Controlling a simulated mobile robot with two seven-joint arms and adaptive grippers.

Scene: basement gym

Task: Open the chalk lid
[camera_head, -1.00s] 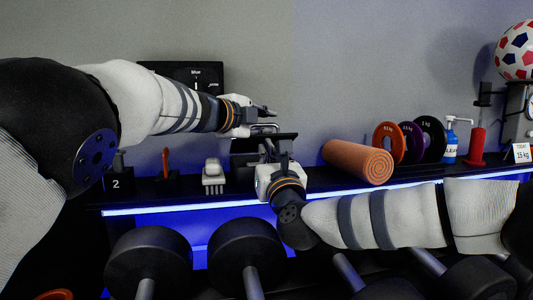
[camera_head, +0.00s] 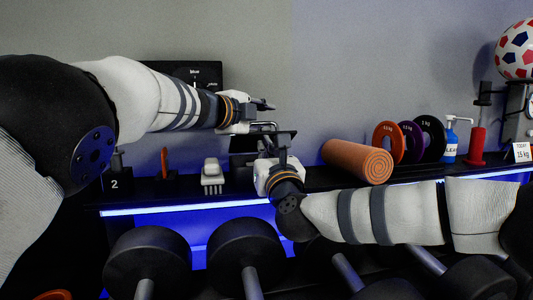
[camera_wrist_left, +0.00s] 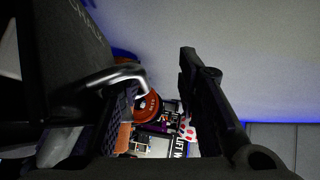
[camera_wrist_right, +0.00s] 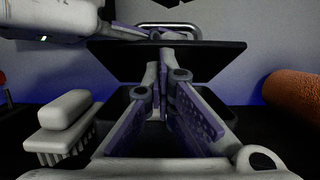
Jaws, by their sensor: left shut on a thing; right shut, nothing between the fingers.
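The chalk box (camera_wrist_right: 118,105) is a dark box on the shelf. Its black lid (camera_wrist_right: 215,58) is raised and tilted above the box, with a metal handle (camera_wrist_right: 165,26) on top. My left gripper (camera_head: 266,104) is at the handle and shut on it; the fingers partly hide the grip. The handle also shows in the left wrist view (camera_wrist_left: 115,75), beside the lid's lettering. My right gripper (camera_wrist_right: 165,55) is shut and empty in front of the box, its tips overlapping the lid's underside. I cannot tell whether they touch. The box's inside is mostly hidden.
A white brush (camera_head: 212,172) stands left of the box. Dumbbells (camera_head: 245,250) sit below the lit shelf edge (camera_head: 180,207).

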